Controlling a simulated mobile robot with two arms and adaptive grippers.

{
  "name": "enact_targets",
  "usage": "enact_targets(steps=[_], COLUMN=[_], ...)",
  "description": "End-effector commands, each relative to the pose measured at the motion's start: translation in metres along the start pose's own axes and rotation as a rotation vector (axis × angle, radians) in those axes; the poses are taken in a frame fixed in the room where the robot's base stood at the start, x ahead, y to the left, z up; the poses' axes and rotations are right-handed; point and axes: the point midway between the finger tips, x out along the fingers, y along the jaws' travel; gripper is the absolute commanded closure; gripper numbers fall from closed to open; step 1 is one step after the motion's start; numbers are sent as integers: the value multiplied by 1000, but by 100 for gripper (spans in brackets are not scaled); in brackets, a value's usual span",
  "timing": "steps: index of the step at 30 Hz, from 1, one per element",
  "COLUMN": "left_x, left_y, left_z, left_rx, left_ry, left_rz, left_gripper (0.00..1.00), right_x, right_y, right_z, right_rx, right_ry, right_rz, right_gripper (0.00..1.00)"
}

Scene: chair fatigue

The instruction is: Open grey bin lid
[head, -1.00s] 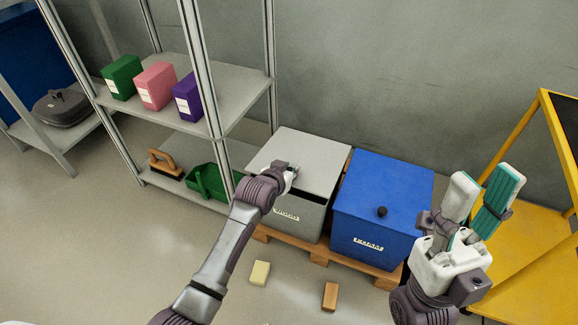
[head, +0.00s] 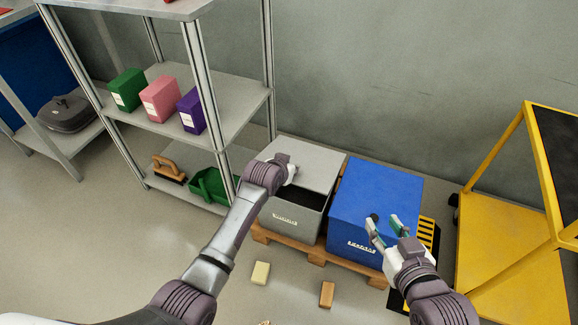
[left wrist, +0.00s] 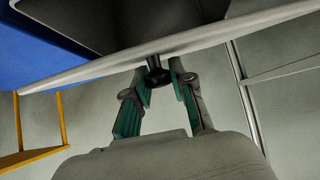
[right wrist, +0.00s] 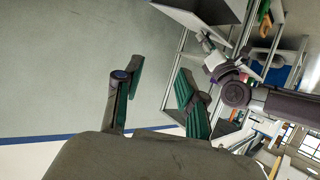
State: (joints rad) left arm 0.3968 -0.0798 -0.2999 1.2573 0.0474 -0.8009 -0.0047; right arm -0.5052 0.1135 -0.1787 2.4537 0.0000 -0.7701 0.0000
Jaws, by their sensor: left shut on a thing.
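The grey bin (head: 291,222) stands on a wooden pallet. Its lid (head: 316,158) is tilted up, with a dark gap under its front edge. My left gripper (head: 290,172) is at the lid's front edge, mostly hidden behind my arm in the head view. In the left wrist view, my left gripper (left wrist: 160,76) is shut on the dark lid knob (left wrist: 157,77), and the lid's edge (left wrist: 100,74) runs across above. My right gripper (head: 387,227) is open and empty, in front of the blue bin in the head view. Its spread fingers also show in the right wrist view (right wrist: 160,85).
The blue bin (head: 376,190) stands closed to the right on the same pallet (head: 317,255). A metal shelf (head: 150,120) stands left, with boxes, a brush and a green dustpan (head: 207,187). A yellow cart (head: 515,250) is at right. Two small blocks lie on the floor.

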Motion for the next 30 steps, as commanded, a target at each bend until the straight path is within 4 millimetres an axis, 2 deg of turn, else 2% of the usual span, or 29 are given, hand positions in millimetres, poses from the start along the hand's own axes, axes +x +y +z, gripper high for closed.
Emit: enact_targets(steps=[9, 18, 20, 30], left_x=[-5, -7, -7, -8], left_y=[0, 0, 0, 0], left_z=[-17, -31, -34, -51], left_rx=[0, -1, -1, -1], left_ry=[-58, -119, -131, -208], left_rz=[0, 0, 0, 0], left_gripper=[100, 100, 100, 100], right_x=[-39, -99, -105, -109], right_y=[11, 18, 18, 18], right_z=[76, 128, 130, 117], right_rx=[5, 18, 19, 19], right_ry=[-459, -838, -866, -860], right_rz=[27, 48, 49, 48], right_gripper=[60, 60, 60, 60])
